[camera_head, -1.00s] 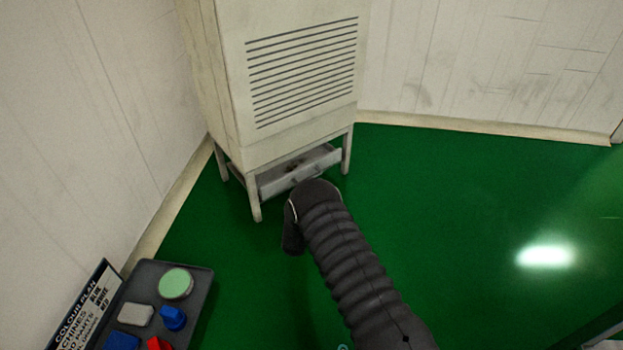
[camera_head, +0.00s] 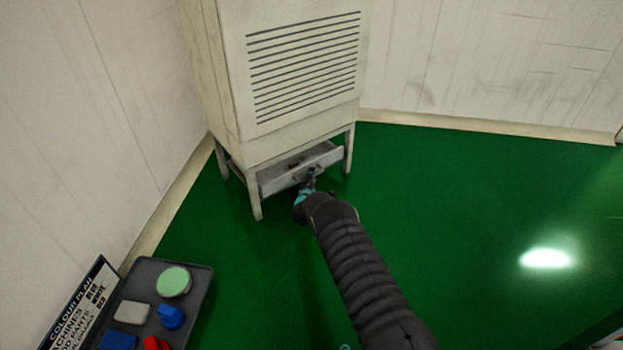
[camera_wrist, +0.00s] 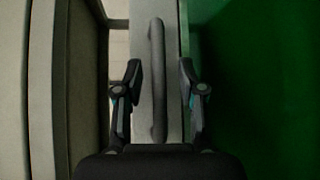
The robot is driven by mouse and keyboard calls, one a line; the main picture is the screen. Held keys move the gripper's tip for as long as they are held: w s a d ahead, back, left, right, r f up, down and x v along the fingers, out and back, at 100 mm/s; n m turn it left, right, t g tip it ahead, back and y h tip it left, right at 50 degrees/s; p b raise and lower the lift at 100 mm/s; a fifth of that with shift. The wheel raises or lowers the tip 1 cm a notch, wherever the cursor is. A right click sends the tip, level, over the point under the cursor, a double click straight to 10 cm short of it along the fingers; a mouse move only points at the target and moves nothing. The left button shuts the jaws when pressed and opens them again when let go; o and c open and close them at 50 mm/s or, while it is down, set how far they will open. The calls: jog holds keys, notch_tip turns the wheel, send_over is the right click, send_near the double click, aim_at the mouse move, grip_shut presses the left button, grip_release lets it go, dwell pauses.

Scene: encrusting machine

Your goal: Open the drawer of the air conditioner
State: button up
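The air conditioner (camera_head: 305,70) is a tall off-white cabinet with a slatted front, standing on legs. Its grey drawer (camera_head: 275,184) sits low between the legs and stands partly out, with its inside showing from above. My gripper (camera_head: 310,178) is at the drawer's front in the head view, small and partly hidden by my arm. In the wrist view, my gripper (camera_wrist: 160,75) is open, one finger on each side of the drawer's bar handle (camera_wrist: 157,80). Gaps show between the handle and both fingers. The drawer's front panel (camera_wrist: 172,60) lies under the handle.
The green floor (camera_head: 470,220) is clear to the right. White walls (camera_head: 80,130) stand at the left and behind. A dark tray (camera_head: 200,300) at the lower left holds coloured buttons or blocks, beside a colour plan sign (camera_head: 80,305).

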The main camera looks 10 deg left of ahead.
jog(key=shift+w, duration=0.25)
grip_shut()
jog(key=shift+s, duration=0.1)
